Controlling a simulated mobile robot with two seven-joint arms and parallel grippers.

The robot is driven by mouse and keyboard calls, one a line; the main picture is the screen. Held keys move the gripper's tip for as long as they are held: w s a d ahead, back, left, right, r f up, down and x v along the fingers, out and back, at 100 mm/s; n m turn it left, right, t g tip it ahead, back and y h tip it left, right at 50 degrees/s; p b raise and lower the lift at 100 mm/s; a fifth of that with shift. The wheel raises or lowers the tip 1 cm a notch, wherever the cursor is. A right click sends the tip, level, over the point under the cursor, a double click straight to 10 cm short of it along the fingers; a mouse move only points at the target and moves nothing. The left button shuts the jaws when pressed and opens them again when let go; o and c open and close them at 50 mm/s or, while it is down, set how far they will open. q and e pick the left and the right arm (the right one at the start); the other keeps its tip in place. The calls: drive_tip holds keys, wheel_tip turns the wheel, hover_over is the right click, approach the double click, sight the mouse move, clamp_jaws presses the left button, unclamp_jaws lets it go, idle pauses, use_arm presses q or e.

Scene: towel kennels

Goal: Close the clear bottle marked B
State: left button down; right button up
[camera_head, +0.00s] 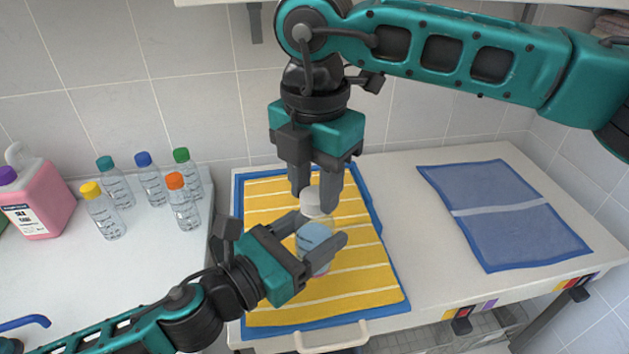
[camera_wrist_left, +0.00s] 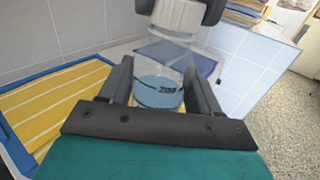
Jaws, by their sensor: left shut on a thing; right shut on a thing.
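A clear bottle (camera_head: 314,240) with pale blue liquid stands upright over the yellow mat; it also shows in the left wrist view (camera_wrist_left: 158,88). Dark marks show on its side, but I cannot make out a letter B. My left gripper (camera_head: 318,229) is shut around the bottle's body from the side. A white cap (camera_head: 313,201) is directly above the bottle, also in the left wrist view (camera_wrist_left: 178,14). My right gripper (camera_head: 315,198) points down and is shut on this cap.
The yellow striped mat (camera_head: 360,285) has a blue border. At left stand several clear bottles with coloured caps, including a yellow-capped bottle (camera_head: 105,217) and an orange-capped bottle (camera_head: 184,212), beside a pink jug (camera_head: 40,205). A blue cloth (camera_head: 500,235) lies at right. Counter between is clear.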

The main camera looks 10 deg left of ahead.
drive_tip(key=m, duration=0.5)
drive_tip(key=shift+m, duration=0.4)
drive_tip(key=m, duration=0.4)
drive_tip(key=shift+m, duration=0.4)
drive_tip(key=o, duration=1.1)
drive_tip(key=shift+r, duration=0.1)
wheel_tip(320, 180, up, 12)
drive_tip(key=shift+s, duration=0.1)
